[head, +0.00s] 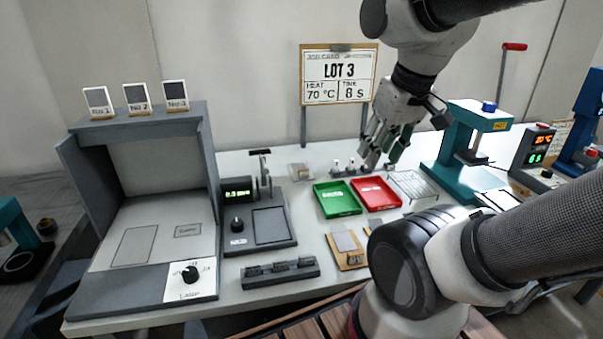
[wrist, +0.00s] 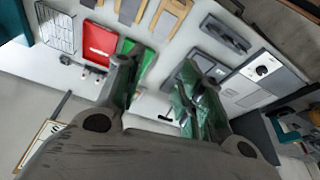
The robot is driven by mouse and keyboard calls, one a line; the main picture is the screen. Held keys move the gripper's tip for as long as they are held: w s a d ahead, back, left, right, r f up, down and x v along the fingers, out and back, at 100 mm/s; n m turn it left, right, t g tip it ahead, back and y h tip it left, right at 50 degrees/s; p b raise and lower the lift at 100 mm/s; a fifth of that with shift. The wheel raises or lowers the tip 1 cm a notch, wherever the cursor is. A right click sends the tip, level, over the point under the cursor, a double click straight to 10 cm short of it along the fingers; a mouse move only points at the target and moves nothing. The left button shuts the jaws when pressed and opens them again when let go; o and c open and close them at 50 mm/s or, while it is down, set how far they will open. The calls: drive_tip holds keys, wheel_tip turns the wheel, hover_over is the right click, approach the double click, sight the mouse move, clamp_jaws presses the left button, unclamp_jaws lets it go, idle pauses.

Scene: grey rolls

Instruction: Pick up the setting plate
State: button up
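I cannot tell for sure which item is the setting plate. A wooden board with a grey plate (head: 345,241) on it lies at the front middle of the bench. Wooden boards (wrist: 170,18) show at the top of the wrist view, partly cut off by its edge. My gripper (head: 382,158) hangs above the back of the bench, behind the red tray and well away from the boards. Its fingers stand apart with nothing between them in the wrist view (wrist: 163,65). My forearm hides part of the bench's right front.
The green tray (head: 338,199) and red tray (head: 375,193) lie mid-bench, beside a wire rack (head: 412,185). A gauge with a display (head: 257,222) stands left of them. A slotted black block (head: 280,273) lies in front. A teal press (head: 462,145) stands right.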

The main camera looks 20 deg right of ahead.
drive_tip(key=w+f+n+g, duration=0.15)
drive_tip(key=w+f, duration=0.25)
drive_tip(key=w, duration=0.4)
drive_tip(key=w+f+g, duration=0.3)
drive_tip(key=w+f, duration=0.1)
drive_tip(key=w, duration=0.3)
drive_tip(key=n, duration=0.8)
hover_over(305, 170)
drive_tip(key=s, duration=0.4)
drive_tip(key=f, duration=1.4)
drive_tip(key=shift+a, duration=0.2)
drive_tip(key=w+n, duration=0.1)
drive_tip(key=w+r+n, duration=0.1)
drive_tip(key=w, duration=0.1)
drive_tip(key=w+r+n, duration=0.1)
drive_tip(key=shift+w+d+r+n+t, duration=0.1)
drive_tip(key=shift+w+n+t, duration=0.05)
drive_tip(key=shift+n+t, duration=0.2)
drive_tip(key=shift+w+r+n, duration=0.1)
drive_tip(key=shift+w+n, duration=0.1)
drive_tip(key=shift+n, duration=1)
wheel_tip(305, 170, down, 8)
drive_tip(key=shift+d+r, duration=0.1)
drive_tip(key=shift+d, duration=0.05)
clamp_jaws()
